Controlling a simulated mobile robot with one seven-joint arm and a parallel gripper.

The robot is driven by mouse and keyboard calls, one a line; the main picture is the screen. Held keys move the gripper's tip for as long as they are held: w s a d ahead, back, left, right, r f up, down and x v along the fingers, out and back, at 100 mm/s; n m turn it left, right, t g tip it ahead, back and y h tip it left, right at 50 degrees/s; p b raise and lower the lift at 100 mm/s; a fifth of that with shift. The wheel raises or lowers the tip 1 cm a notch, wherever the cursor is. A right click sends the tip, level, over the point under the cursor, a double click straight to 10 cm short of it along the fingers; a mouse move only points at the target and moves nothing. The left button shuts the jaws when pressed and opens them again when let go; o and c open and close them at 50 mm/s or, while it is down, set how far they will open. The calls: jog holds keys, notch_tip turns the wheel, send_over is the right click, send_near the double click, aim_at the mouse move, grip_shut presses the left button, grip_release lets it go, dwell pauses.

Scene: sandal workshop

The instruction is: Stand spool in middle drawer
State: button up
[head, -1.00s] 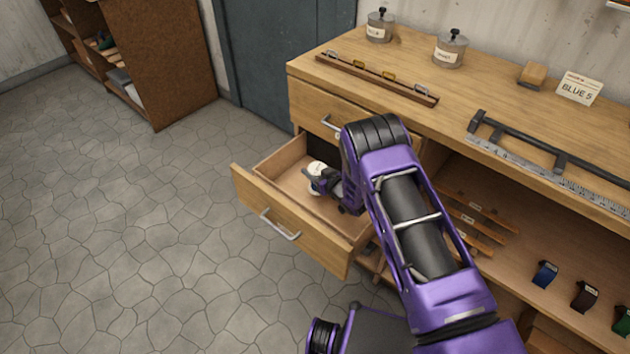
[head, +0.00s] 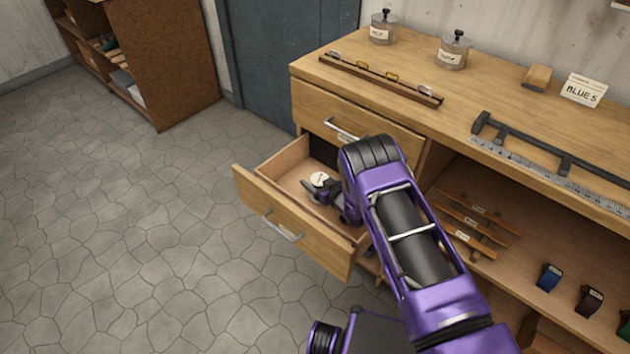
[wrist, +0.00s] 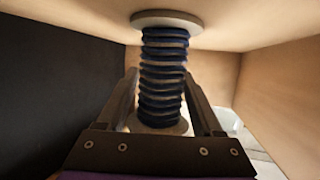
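The spool (wrist: 163,75) has dark blue thread and pale round flanges. In the head view its pale top (head: 320,179) shows inside the open middle drawer (head: 290,238), near the back; its lower part is hidden by my gripper. My gripper (head: 314,189) reaches low into the drawer, beside the spool. In the wrist view my gripper's fingers (wrist: 160,78) lie on both sides of the thread and appear shut on it. The spool looks upright. Its far flange is at or very close to the wooden drawer surface; I cannot tell if it touches.
A closed drawer (head: 358,125) sits above the open one. The worktop (head: 480,95) holds jars, a ruler and a card. Open shelves (head: 505,190) with straps are to the right. The drawer's left part is bare, and the stone floor (head: 130,240) is clear.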

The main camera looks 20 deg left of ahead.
jog(key=shift+r, duration=0.15)
jog(key=shift+s+d+r, duration=0.15)
jog(key=shift+d+r, duration=0.05)
jog(key=shift+p+v, duration=0.75)
jog(key=shift+v, duration=2.7)
